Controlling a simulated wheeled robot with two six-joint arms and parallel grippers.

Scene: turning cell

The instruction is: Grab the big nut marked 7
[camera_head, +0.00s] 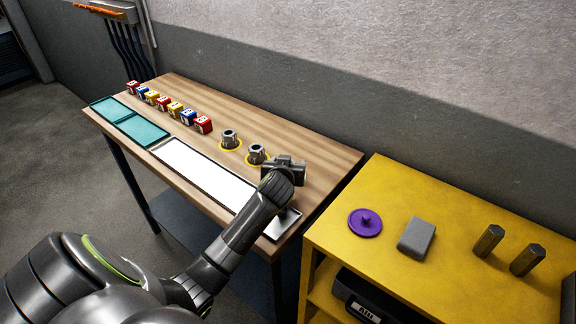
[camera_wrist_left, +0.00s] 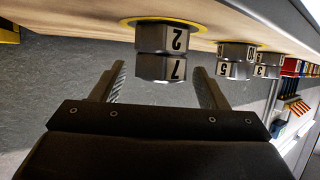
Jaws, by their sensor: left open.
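The big nut marked 7 (camera_wrist_left: 160,69) is a dark metal hex nut in the left wrist view, which looks upside down. It sits stacked on a nut marked 2 (camera_wrist_left: 158,38), over a yellow ring on the wooden table. My left gripper (camera_wrist_left: 158,72) is open, with one finger on each side of the 7 nut in the picture. Whether the fingertips reach around it I cannot tell; no contact shows. In the head view my left gripper (camera_head: 285,166) is at the right end of the nut row and hides this stack. My right gripper is not in view.
Two more nut stacks (camera_head: 229,138) (camera_head: 256,153) stand on yellow rings left of the gripper. Several lettered blocks (camera_head: 164,104), teal trays (camera_head: 141,130) and a white panel (camera_head: 200,170) lie farther left. A yellow cart (camera_head: 385,185) with a purple knob disc (camera_head: 365,224) stands right.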

